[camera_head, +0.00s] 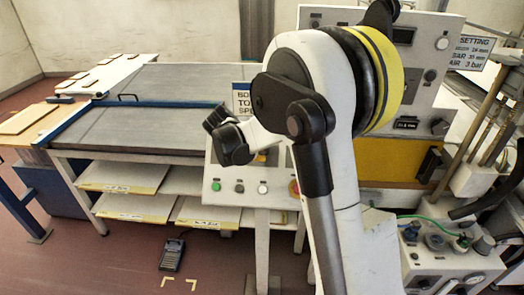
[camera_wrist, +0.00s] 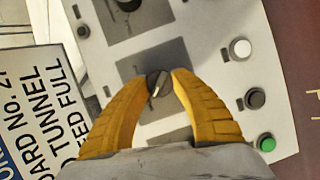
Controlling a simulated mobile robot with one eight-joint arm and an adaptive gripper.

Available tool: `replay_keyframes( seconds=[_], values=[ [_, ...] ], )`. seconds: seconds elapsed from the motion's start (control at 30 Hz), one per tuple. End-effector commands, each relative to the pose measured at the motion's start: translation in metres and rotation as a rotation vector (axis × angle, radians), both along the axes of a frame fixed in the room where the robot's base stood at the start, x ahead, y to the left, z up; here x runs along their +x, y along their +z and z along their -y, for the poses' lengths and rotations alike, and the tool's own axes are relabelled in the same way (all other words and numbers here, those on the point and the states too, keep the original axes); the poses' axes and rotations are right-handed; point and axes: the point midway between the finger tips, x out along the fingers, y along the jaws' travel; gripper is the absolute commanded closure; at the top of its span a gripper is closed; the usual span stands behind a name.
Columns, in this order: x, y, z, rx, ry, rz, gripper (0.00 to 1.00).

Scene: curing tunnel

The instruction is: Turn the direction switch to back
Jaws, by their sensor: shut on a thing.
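The direction switch (camera_wrist: 159,83) is a small round black knob with a pale pointer line, set on a dark grey plate of the control panel (camera_wrist: 205,75). Its pointer lies slanted in the wrist view, and I cannot read a position label beside it. My gripper (camera_wrist: 158,79) has its two yellow fingers on either side of the knob, shut on it. In the head view, my arm hides the knob and the fingers, and the panel (camera_head: 211,169) shows only in part.
White (camera_wrist: 240,48), dark (camera_wrist: 254,98) and green (camera_wrist: 265,144) buttons sit beside the switch. A red stop button (camera_head: 295,188) is near my arm in the head view. A lettered sign (camera_wrist: 40,115) stands close to the left finger. A grey conveyor bed (camera_head: 150,130) extends left.

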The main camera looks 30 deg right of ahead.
Motion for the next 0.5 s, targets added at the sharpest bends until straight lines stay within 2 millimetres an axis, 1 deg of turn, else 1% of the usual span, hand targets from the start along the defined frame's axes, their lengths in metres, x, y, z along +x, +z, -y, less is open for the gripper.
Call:
replay_keyframes(
  seconds=[0.03,0.07,0.1,0.13,0.4,0.5],
  values=[
    [0.0008,0.001,0.0006,-0.003,0.001,0.001,1.0],
    [0.0008,0.001,0.0007,-0.002,0.0,0.002,0.64],
    [0.0007,0.0009,0.0006,-0.002,0.0,0.002,0.52],
    [0.0007,0.0008,0.0006,-0.002,0.0,0.001,0.46],
    [0.0003,0.0005,0.0002,-0.001,0.0,0.001,0.46],
    [-0.0008,0.0039,-0.0029,0.0,0.001,0.001,0.46]
  ],
)
